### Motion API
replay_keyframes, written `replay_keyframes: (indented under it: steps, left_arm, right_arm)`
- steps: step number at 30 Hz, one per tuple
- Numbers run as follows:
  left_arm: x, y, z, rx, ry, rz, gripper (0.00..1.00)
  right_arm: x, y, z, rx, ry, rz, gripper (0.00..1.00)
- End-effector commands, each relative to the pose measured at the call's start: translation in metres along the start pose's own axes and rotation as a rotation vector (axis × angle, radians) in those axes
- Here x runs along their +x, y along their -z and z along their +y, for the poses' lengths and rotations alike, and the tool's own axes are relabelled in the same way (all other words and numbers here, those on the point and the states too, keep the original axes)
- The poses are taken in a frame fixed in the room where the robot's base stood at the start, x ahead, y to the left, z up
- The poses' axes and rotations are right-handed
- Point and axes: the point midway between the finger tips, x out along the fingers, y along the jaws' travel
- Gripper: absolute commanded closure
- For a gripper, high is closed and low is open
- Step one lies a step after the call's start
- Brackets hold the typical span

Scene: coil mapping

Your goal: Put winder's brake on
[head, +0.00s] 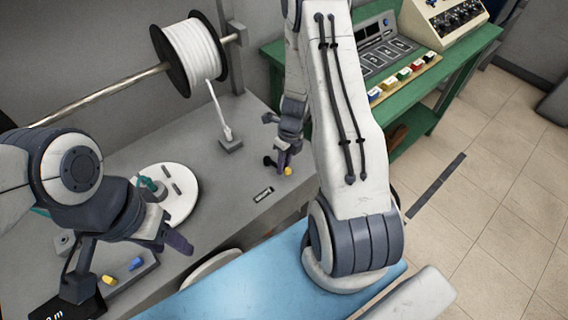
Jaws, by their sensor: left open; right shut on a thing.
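The winder has a white disc (180,208) with dark slots and a teal-green part on top, on the grey bench. My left gripper (182,246) is open beside the disc's front edge, holding nothing. My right gripper (282,158) is low over the bench, right of the disc, and shut on a small part that its fingers mostly hide. A yellow knob (288,171) and a black knob (267,161) show at its fingertips. I cannot tell for sure that this part is the brake. A small label plate (263,194) is in front of it.
A black-flanged spool (195,50) of white line sits on a metal rod at the back, its line running to a guide block (231,143). Yellow (109,280) and blue (137,263) knobs are at lower left. A green table (455,60) with a control panel stands at right.

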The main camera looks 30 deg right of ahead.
Motion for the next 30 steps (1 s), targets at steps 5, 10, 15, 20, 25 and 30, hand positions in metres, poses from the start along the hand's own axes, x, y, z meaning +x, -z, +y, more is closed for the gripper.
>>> replay_keyframes:
  steps: [5, 10, 15, 20, 25, 30]
  left_arm:
    - [0.0, 0.0, 0.0, 0.0, 0.0, 0.0, 0.5]
    - [0.0, 0.0, 0.0, 0.0, 0.0, 0.0, 0.5]
    - [0.0, 0.0, 0.0, 0.0, 0.0, 0.0, 0.5]
    - [-0.002, 0.0, 0.0, 0.0, 0.0, 0.0, 0.5]
    - [-0.004, 0.0, 0.0, 0.0, 0.0, 0.0, 0.5]
    - [-0.003, 0.0, 0.0, 0.0, 0.0, 0.0, 0.5]
  right_arm:
    - [0.002, 0.007, 0.002, 0.004, -0.011, 0.013, 0.57]
    - [0.002, 0.004, 0.003, 0.001, -0.008, 0.01, 0.5]
    - [0.001, 0.003, 0.002, -0.001, -0.006, 0.007, 0.5]
    - [-0.016, 0.002, 0.002, -0.001, -0.004, 0.003, 0.5]
    - [-0.049, 0.002, 0.001, -0.002, -0.002, 0.003, 0.5]
    - [-0.08, 0.003, 0.001, 0.001, -0.004, 0.006, 0.5]
